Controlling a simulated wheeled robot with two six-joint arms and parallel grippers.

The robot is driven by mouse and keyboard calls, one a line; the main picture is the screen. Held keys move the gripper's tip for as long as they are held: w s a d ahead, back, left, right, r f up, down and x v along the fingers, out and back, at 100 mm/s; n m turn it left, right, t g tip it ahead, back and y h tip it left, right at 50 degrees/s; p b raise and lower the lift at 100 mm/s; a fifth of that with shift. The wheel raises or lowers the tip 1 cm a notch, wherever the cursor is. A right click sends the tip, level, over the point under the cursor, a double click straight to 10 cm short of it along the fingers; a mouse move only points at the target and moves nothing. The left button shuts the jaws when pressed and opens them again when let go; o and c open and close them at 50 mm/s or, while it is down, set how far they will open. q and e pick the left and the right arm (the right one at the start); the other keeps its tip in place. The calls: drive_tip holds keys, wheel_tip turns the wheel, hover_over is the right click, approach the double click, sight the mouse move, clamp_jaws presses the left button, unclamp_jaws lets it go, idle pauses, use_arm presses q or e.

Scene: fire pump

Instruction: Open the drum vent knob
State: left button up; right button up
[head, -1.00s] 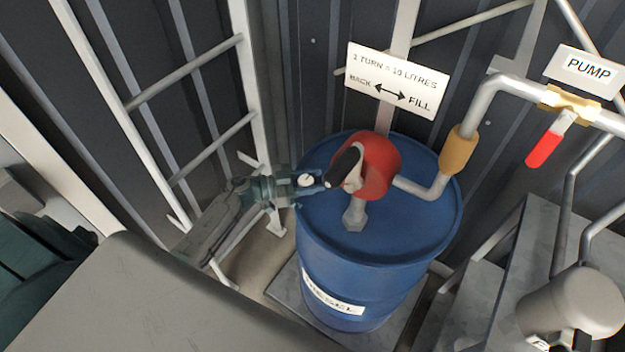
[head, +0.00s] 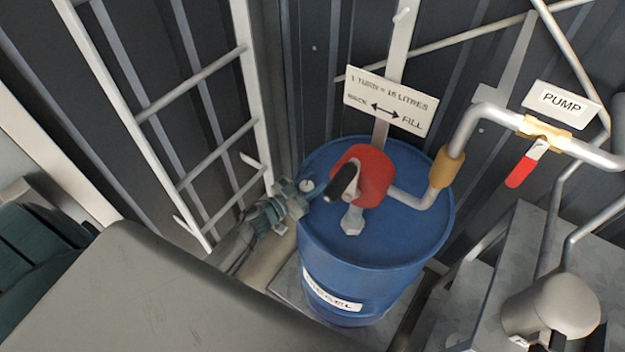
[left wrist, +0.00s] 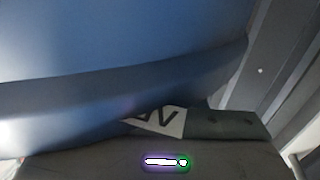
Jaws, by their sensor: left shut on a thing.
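The blue drum (head: 375,285) stands upright with a red pump (head: 372,172) on its lid. The drum vent knob (head: 307,186) is a small pale round piece at the left side of the lid. My left gripper (head: 303,191) is at that edge, its fingers shut on the knob; the contact itself is small and partly hidden. In the left wrist view the blue drum (left wrist: 110,45) fills the top, with part of a white label (left wrist: 160,120) beside a dark green-grey finger. The knob cannot be made out there. My right gripper is not in view.
The pump's black crank handle (head: 343,181) sticks out close to the right of my left gripper. A pale ladder (head: 207,162) stands at the left. Pipes with a red-handled valve (head: 524,165) run at the right. A fill sign (head: 389,102) hangs behind the drum.

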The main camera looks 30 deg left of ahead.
sight(303, 193)
use_arm(q)
drive_tip(key=shift+f+n+t+y+b, duration=0.2)
drive_tip(key=shift+n+t+y+b, duration=0.3)
drive_tip(key=shift+n+y, duration=0.5)
drive_tip(key=shift+a+r+n+y+b, duration=0.15)
drive_tip(key=shift+n+y+b, duration=0.2)
drive_tip(key=shift+y+b, duration=0.35)
drive_tip(key=shift+a+f+n+y+b, duration=0.1)
drive_tip(key=shift+n+y+b, duration=0.25)
drive_tip(key=shift+y, duration=0.55)
drive_tip(key=shift+r+t, duration=0.1)
drive_tip(key=shift+t, duration=0.2)
drive_tip(key=o, duration=1)
drive_tip(key=s+b, duration=0.1)
drive_tip(key=s, duration=0.2)
drive_tip(key=s+b, duration=0.2)
drive_tip(key=s, duration=0.1)
drive_tip(key=s+a+b, duration=0.1)
drive_tip(key=s, duration=0.2)
drive_tip(key=shift+s+f+b, duration=0.15)
drive_tip(key=shift+f+b, duration=0.05)
drive_tip(key=shift+b, duration=0.2)
drive_tip(key=shift+s+a+r+b, duration=0.1)
drive_tip(key=shift+s+r+b, duration=0.1)
drive_tip(key=shift+s, duration=0.15)
drive_tip(key=shift+s+r+b, duration=0.1)
drive_tip(key=shift+s+b, duration=0.1)
drive_tip(key=shift+s, duration=0.15)
